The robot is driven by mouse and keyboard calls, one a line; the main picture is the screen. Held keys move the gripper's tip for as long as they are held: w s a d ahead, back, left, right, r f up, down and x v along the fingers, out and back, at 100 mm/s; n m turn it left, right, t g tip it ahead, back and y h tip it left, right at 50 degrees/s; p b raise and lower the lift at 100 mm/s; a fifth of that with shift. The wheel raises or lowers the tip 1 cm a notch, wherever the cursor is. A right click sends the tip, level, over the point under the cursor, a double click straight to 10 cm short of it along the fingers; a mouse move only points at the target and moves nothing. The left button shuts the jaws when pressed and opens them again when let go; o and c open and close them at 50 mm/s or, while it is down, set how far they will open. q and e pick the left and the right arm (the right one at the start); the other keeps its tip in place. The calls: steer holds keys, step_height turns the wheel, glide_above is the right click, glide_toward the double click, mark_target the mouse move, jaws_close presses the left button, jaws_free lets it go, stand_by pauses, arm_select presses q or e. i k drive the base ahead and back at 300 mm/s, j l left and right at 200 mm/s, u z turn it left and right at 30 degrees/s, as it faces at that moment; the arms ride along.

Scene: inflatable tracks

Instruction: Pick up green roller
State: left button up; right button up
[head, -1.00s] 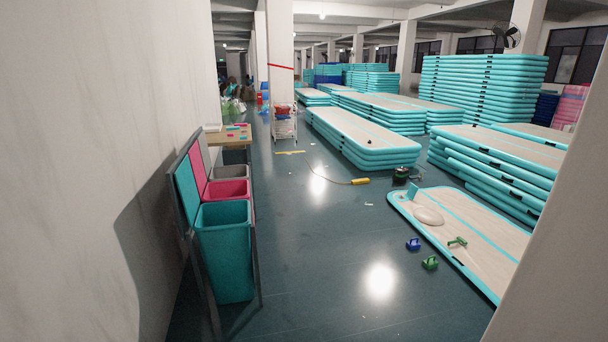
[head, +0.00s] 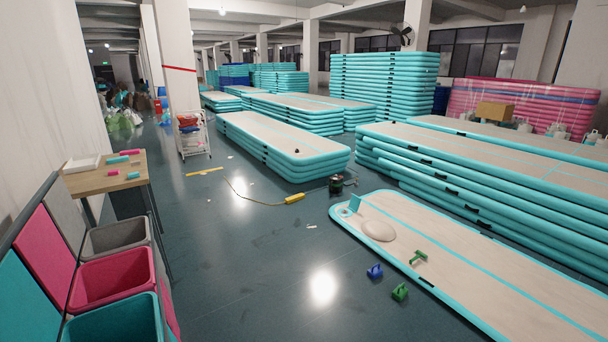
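A green roller (head: 419,257) with a short handle lies on the beige top of a flat inflatable track with teal edges (head: 520,282), near its left end. It is small and at some distance in the head view. Neither of my grippers is in view, so nothing is seen in contact with the roller.
A blue item (head: 375,271) and a green item (head: 400,292) sit on the floor beside the track. Teal, pink and grey bins (head: 110,278) stand at lower left, near a wooden table (head: 105,172). Stacked tracks (head: 480,185) fill the right.

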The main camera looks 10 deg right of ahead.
mark_target(419, 253)
steer(key=i+l+z, duration=0.2)
steer(key=z, duration=0.2)
steer(key=i+l+z, duration=0.1)
steer(key=i+z, duration=0.75)
steer(key=i+j+z, duration=0.15)
steer(key=i+z, duration=0.15)
steer(key=z, duration=0.15)
steer(key=i+l+u, duration=0.15)
steer(key=i, duration=0.3)
steer(key=i+l+u, duration=0.1)
steer(key=i, duration=0.4)
steer(key=i+l+u, duration=0.15)
steer(key=i, duration=0.3)
steer(key=i+l+u, duration=0.2)
steer(key=i+u, duration=0.2)
steer(key=i+l+u, duration=0.8)
steer(key=k+j, duration=0.05)
steer(key=k, duration=0.05)
